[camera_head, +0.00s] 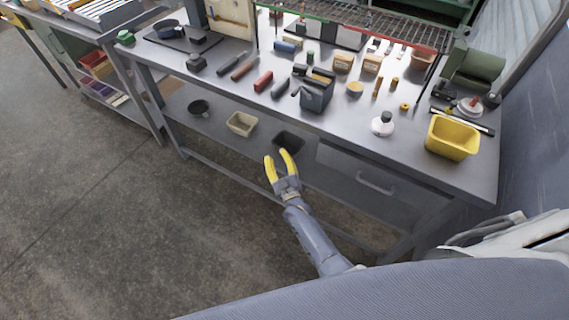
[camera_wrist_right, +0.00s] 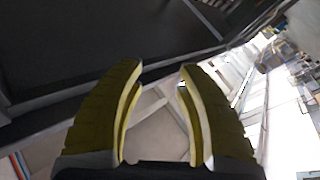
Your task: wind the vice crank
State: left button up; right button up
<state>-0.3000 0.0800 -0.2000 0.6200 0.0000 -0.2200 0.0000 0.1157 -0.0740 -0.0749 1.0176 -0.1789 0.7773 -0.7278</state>
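My right gripper (camera_head: 276,155) is in front of the workbench, below the level of its top, with its yellow fingers apart and nothing between them. It also shows open and empty in the right wrist view (camera_wrist_right: 160,70). I cannot clearly make out a vice or its crank in either view. A green rounded object (camera_head: 478,66) stands at the right back of the bench, but I cannot tell what it is. My left gripper is not in view.
The grey workbench (camera_head: 225,92) carries several hand tools, a dark tool holder (camera_head: 316,98), a white flask (camera_head: 382,125) and a yellow bin (camera_head: 453,138). A beige bin (camera_head: 241,124) is on the lower shelf. A drawer handle (camera_head: 375,183) faces me. The floor at left is clear.

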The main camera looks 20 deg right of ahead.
jog(key=shift+s+d+f+g, duration=0.1)
jog(key=shift+s+d+f, duration=0.1)
jog(key=shift+f, duration=0.25)
jog(key=shift+s+d+f+g, duration=0.15)
jog(key=shift+s+f, duration=0.1)
jog(key=shift+f, duration=0.2)
jog(key=shift+s+d+f+g, duration=0.1)
jog(key=shift+s+d+f, duration=0.1)
jog(key=shift+f, duration=0.25)
